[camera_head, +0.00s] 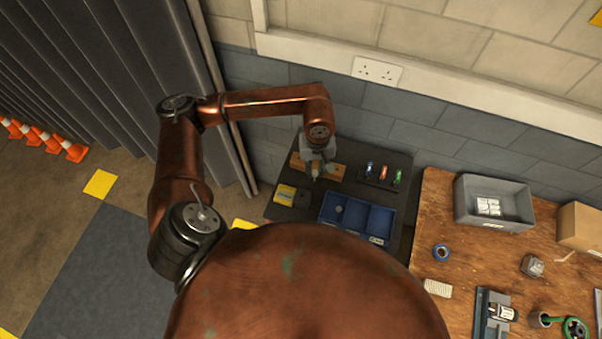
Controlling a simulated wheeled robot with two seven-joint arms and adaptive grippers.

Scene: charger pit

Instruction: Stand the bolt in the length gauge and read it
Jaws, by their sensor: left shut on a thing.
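My left gripper (316,169) is over the dark side table, pointing down at a light wooden block (335,172). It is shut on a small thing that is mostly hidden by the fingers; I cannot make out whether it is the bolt. The wooden block lies at the back of the table, partly covered by the gripper. I cannot tell whether it is the length gauge, or whether the held thing touches it. My right gripper is not in view.
A blue compartment tray (357,215), a yellow item (285,194) and a rack of small coloured items (382,176) surround the block. A wooden bench (465,255) at the right holds a grey bin (494,203) and tools. A wall stands behind.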

